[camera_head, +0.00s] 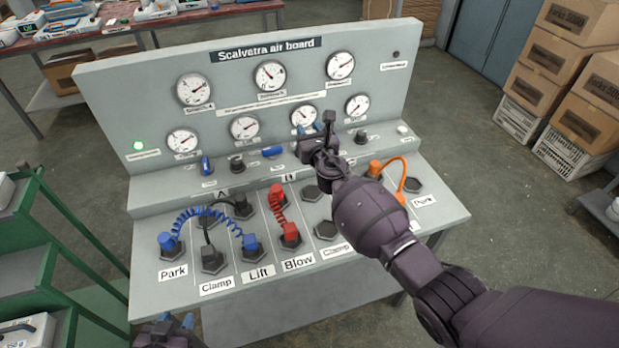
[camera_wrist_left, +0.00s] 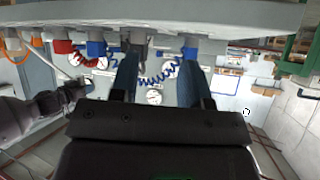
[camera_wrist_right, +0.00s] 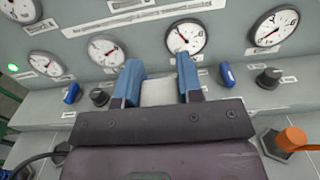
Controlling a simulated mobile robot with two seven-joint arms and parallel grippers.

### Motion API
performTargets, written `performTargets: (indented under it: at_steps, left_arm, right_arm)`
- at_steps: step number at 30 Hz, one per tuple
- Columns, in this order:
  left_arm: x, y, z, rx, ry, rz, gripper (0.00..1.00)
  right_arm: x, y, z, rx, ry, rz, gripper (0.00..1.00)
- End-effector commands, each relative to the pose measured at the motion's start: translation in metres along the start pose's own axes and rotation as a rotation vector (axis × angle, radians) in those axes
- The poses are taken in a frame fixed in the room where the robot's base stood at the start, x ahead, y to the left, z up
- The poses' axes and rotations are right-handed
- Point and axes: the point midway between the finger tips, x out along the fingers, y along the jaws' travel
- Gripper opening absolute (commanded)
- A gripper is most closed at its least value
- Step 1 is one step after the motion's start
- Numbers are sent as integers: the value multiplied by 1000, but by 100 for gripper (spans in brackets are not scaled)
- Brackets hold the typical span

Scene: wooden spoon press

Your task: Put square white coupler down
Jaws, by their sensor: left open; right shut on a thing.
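The square white coupler (camera_wrist_right: 158,92) shows in the right wrist view as a pale block between the two blue fingers of my right gripper (camera_wrist_right: 160,85). My right gripper (camera_head: 318,130) is shut on it, in front of the upright panel of the air board (camera_head: 232,105), over the ledge of knobs. In the head view the gripper hides the coupler. Whether the coupler touches the ledge cannot be told. My left gripper (camera_wrist_left: 168,85) is open and empty. In the head view only part of it (camera_head: 170,328) shows at the bottom left, at the board's front edge.
Blue couplers (camera_head: 171,245) with a coiled hose, a red hose coupler (camera_head: 289,236) and an orange hose coupler (camera_head: 376,168) sit on the sloping deck. An empty hexagonal socket (camera_head: 326,231) is in front of my right arm. Gauges line the panel; boxes (camera_head: 585,70) stand far right.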

Motion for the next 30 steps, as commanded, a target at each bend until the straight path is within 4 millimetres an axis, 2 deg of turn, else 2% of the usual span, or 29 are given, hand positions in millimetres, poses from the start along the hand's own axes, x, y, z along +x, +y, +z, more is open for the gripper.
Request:
performTargets:
  at_steps: [1,11,21,25,30]
  left_arm:
    - [7,1,7,0,6,0,43]
    - [29,5,24,2,26,3,43]
    - [49,9,66,5,-3,7,43]
    - [53,10,78,5,-17,8,43]
    - [54,10,81,6,-20,8,43]
  right_arm:
    - [0,0,-13,0,-1,-1,7]
    - [0,0,-61,1,3,-1,7]
    - [0,-1,-112,0,5,0,7]
    - [0,-1,-123,0,3,0,7]
    - [0,-1,-126,-1,0,-1,7]
